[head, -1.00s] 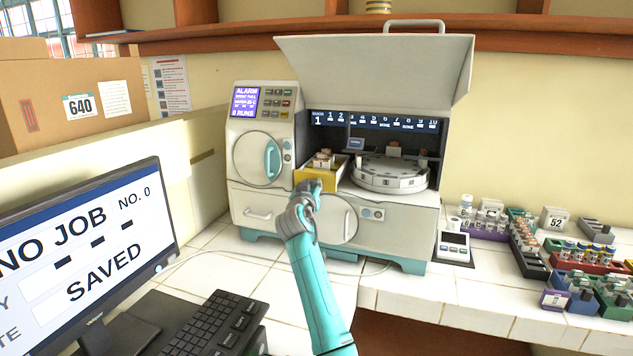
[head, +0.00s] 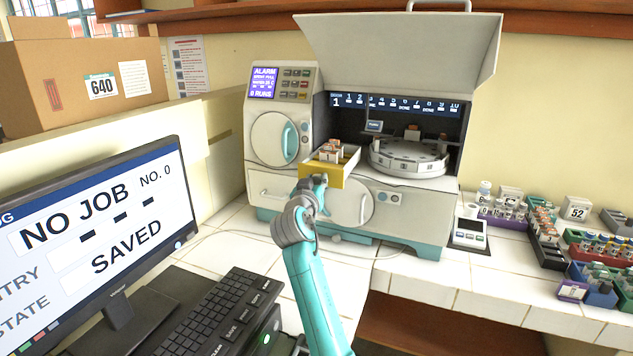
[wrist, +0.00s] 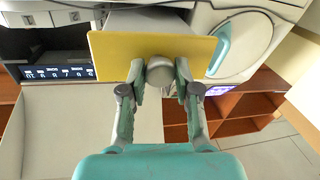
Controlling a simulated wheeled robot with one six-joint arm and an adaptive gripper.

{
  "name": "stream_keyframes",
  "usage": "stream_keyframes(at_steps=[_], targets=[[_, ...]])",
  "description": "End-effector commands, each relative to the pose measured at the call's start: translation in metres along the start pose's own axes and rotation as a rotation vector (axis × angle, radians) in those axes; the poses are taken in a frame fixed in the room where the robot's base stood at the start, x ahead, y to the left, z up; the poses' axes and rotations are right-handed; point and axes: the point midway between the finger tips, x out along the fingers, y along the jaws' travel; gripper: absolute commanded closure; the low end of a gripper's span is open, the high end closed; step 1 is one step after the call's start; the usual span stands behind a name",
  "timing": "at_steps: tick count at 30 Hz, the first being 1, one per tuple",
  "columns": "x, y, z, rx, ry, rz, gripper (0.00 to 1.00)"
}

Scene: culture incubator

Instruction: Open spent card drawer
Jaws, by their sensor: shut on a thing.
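The spent card drawer, with a yellow front (head: 321,174), stands pulled out from the incubator (head: 405,190). Several cards (head: 331,150) stand inside it. In the wrist view the yellow front (wrist: 115,55) and its round knob (wrist: 160,72) fill the upper middle. My gripper (head: 314,186) is at the drawer's front in the head view. In the wrist view my gripper (wrist: 160,78) has its fingers shut on the knob, one on each side.
The incubator's lid (head: 400,55) is raised, with a round carousel (head: 408,160) to the right of the drawer. A monitor (head: 95,235) and keyboard (head: 215,325) are at the left front. Racks of vials (head: 545,235) stand at the right. Tiles in front of the incubator are partly clear.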

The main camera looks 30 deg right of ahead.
Motion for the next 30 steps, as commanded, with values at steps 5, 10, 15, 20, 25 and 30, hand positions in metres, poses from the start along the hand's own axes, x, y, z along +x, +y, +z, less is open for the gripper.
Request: stream_keyframes(at_steps=[5,10,15,20,25,30], targets=[[0.000,0.000,0.000,0.000,0.000,-0.001,0.43],[0.000,0.000,0.000,0.000,0.000,-0.001,0.43],[-0.003,-0.001,0.000,0.000,0.000,-0.001,0.43],[-0.021,-0.002,0.001,0.001,0.000,-0.003,0.43],[-0.055,-0.002,0.000,0.000,0.001,-0.003,0.43],[-0.087,-0.002,0.001,0.001,0.000,-0.003,0.43]])
